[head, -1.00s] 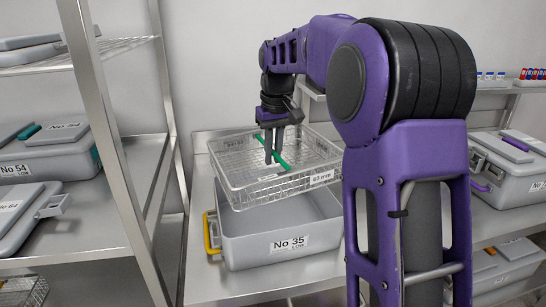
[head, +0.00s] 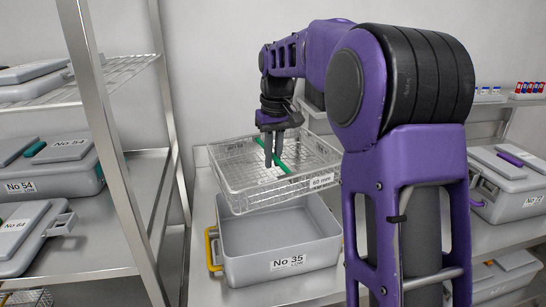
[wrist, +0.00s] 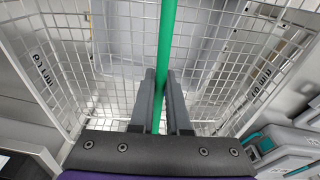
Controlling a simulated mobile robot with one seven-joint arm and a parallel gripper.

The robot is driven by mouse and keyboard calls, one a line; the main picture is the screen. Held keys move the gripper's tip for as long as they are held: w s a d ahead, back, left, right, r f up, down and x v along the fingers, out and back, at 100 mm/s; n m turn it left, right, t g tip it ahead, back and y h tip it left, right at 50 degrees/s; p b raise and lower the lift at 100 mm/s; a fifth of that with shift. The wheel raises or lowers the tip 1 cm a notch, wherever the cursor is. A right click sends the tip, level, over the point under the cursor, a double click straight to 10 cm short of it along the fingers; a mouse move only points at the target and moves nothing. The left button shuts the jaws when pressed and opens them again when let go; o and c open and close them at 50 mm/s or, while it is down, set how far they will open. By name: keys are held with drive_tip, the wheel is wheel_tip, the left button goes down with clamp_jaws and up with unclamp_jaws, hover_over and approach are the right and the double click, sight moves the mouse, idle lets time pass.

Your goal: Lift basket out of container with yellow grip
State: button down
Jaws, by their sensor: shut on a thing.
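My gripper (head: 274,160) is shut on the green bar (head: 278,163) that spans the wire basket (head: 325,182). The basket hangs from it above the grey container No 35 (head: 237,269), a little tilted, and its lower edge looks clear of the container rim. The container is open, stands on the metal bench and has a yellow grip (head: 212,250) on its left side. In the wrist view the green bar (wrist: 168,35) runs between the two fingers (wrist: 161,100), with the basket mesh (wrist: 70,70) around them.
A metal rack (head: 112,135) stands close on the left with grey containers No 54 (head: 58,170) and No 64 (head: 25,245). A grey container with a purple grip (head: 510,190) and small racks of tubes (head: 529,88) are on the right. The wall is behind.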

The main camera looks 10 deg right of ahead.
drive_tip(key=shift+r+p, duration=0.5)
drive_tip(key=shift+r, duration=3.6)
drive_tip(key=shift+d+f, duration=0.1)
